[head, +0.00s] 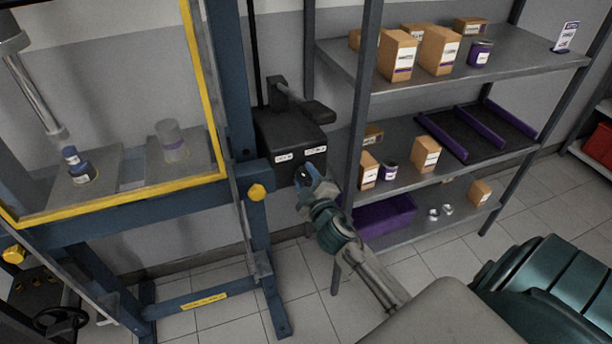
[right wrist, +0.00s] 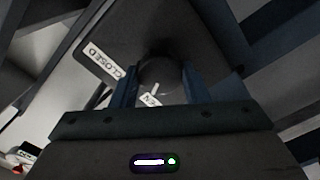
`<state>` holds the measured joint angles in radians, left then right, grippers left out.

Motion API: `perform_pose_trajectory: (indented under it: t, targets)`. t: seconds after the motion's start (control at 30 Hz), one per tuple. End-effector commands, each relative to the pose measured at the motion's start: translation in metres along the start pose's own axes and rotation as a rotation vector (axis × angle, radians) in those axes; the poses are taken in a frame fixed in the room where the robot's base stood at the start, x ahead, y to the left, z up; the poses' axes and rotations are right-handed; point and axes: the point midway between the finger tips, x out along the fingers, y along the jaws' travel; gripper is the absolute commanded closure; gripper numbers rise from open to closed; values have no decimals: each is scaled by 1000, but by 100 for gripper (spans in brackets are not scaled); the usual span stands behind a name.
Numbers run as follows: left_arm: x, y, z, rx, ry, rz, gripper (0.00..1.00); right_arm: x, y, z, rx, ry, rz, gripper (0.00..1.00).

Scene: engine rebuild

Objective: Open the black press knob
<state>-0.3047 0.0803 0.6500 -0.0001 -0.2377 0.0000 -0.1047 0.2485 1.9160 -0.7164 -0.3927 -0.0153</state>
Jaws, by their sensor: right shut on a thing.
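The black press knob (right wrist: 158,76) shows in the right wrist view, round and dark, between the two fingers of my right gripper (right wrist: 158,88). A light pointer mark is on it. In the head view my right gripper (head: 308,178) is at the front of the black box (head: 284,140) on the press, below its two white labels, and hides the knob. The right gripper is shut on the knob. In the right wrist view one label (right wrist: 104,62) reads CLOSED; the other is mostly covered. My left gripper is not in view.
The blue press frame (head: 232,100) with a yellow-edged clear guard (head: 205,90) stands left of the box. A black lever (head: 300,100) sits on top of the box. A grey shelf rack (head: 440,75) with cartons stands close at the right.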

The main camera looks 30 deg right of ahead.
Motion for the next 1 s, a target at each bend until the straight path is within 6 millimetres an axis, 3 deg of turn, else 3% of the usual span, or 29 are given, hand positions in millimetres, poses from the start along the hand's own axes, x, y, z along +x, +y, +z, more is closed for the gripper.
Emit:
perform_pose_trajectory:
  t: [0.77, 0.8, 0.9, 1.0]
  targets:
    - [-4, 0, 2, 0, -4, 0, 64, 0, -1, 0, -99, -1, -1, 82]
    - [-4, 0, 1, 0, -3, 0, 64, 0, -1, 0, -98, -1, -1, 53]
    - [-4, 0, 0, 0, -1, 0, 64, 0, -1, 0, -98, -1, -1, 37]
    - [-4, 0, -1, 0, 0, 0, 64, 0, -1, 0, -98, -1, 0, 37]
